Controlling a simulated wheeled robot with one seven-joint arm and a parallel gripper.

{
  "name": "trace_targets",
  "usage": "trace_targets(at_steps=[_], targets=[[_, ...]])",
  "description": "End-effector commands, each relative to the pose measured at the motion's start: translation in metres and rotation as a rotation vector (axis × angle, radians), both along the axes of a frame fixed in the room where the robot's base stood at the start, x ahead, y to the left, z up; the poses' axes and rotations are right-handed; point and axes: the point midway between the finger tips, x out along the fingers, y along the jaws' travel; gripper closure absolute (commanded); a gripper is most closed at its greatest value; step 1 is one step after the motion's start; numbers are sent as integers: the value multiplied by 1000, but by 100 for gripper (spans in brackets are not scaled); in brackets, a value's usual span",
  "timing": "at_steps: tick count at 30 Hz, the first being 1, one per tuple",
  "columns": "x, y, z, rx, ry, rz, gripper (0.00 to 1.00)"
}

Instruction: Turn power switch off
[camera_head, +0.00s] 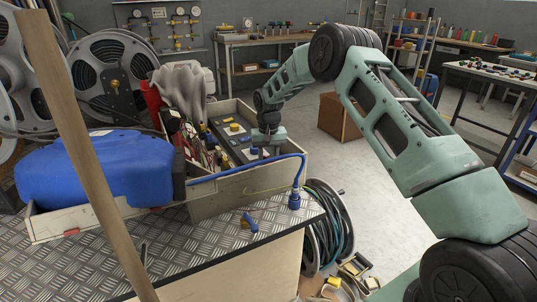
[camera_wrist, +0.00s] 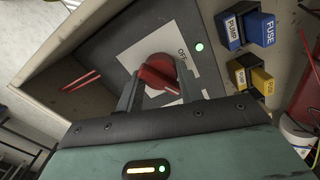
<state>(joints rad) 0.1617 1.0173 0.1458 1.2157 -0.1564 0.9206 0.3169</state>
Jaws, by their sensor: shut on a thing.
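The power switch is a red rotary knob (camera_wrist: 158,70) on a grey panel (camera_wrist: 128,50) with a white label. The word OFF is readable on the label, just right of the knob's top, and a small green light (camera_wrist: 199,46) glows further right. My gripper (camera_wrist: 160,84) is shut on the red knob, one finger on each side. In the camera_head view my gripper (camera_head: 262,150) reaches down into the open box (camera_head: 235,192) onto the panel; the knob is hidden there. I cannot tell exactly which mark the knob points at.
Blue (camera_wrist: 258,28) and yellow (camera_wrist: 260,80) fuse and pump blocks stand close to the right of the switch. A blue cable (camera_head: 245,169) crosses the box's front edge. A blue covered unit (camera_head: 95,172) and a wooden post (camera_head: 85,150) are at left.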

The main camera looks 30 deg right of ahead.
Motion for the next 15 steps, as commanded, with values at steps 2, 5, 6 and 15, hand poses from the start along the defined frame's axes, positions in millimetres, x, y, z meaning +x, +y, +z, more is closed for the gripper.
trace_targets(at_steps=[2, 5, 6, 15], targets=[[1, -1, 4, 0, -2, 72, 86], [1, -1, 3, 0, -3, 167, 86], [1, -1, 3, 0, -3, 204, 86], [1, -1, 3, 0, -4, 491, 86]])
